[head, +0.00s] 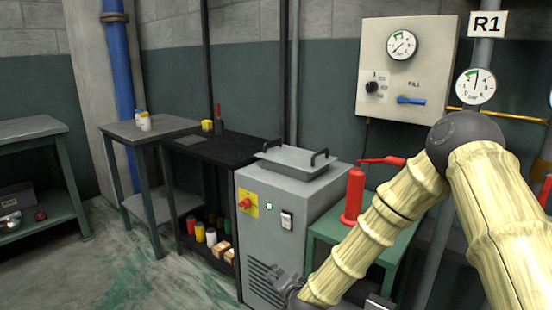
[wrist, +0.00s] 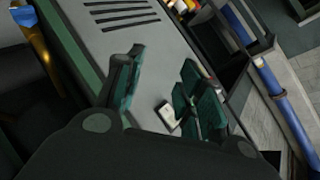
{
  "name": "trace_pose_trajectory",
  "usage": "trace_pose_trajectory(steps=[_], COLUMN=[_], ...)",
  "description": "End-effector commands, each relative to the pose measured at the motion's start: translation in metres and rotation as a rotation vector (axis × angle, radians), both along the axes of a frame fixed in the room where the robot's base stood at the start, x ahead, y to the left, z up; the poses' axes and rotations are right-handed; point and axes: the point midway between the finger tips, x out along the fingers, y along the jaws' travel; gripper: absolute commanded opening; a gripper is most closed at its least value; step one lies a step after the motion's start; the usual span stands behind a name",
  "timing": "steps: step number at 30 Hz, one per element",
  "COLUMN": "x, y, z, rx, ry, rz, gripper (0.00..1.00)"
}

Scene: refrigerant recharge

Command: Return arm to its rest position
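My arm comes in from the right in the head view, bends at a dark elbow joint and reaches down towards the front of the grey machine cabinet (head: 268,232). The gripper's fingertips are not clear in the head view. In the wrist view my gripper (wrist: 155,88) shows two dark green fingers spread apart, with nothing between them. Behind the fingers the wrist view shows the grey cabinet (wrist: 128,62) with its vent slots and a small white switch (wrist: 167,114).
A green stand (head: 326,228) with a red bottle-like tool (head: 354,196) is right beside the cabinet, close to my forearm. A wall panel (head: 433,62) with gauge, knob and blue lever hangs behind. Tables (head: 145,131) stand to the left. Open floor (head: 95,265) lies front left.

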Motion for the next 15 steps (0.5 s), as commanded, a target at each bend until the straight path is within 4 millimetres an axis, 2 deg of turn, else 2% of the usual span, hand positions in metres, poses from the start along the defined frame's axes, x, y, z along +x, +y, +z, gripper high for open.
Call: trace_pose_trajectory(steps=[1, 6, 11, 15], x=[-0.019, -0.082, -0.149, -0.213], y=[-0.007, -0.033, -0.062, -0.091], z=[-0.025, -0.096, -0.153, -0.193], rx=[-0.039, -0.164, -0.274, -0.366], ry=[0.043, 0.176, 0.307, 0.426], rz=[0.021, 0.092, 0.166, 0.236], gripper=[0.38, 0.38, 0.38, 0.38])
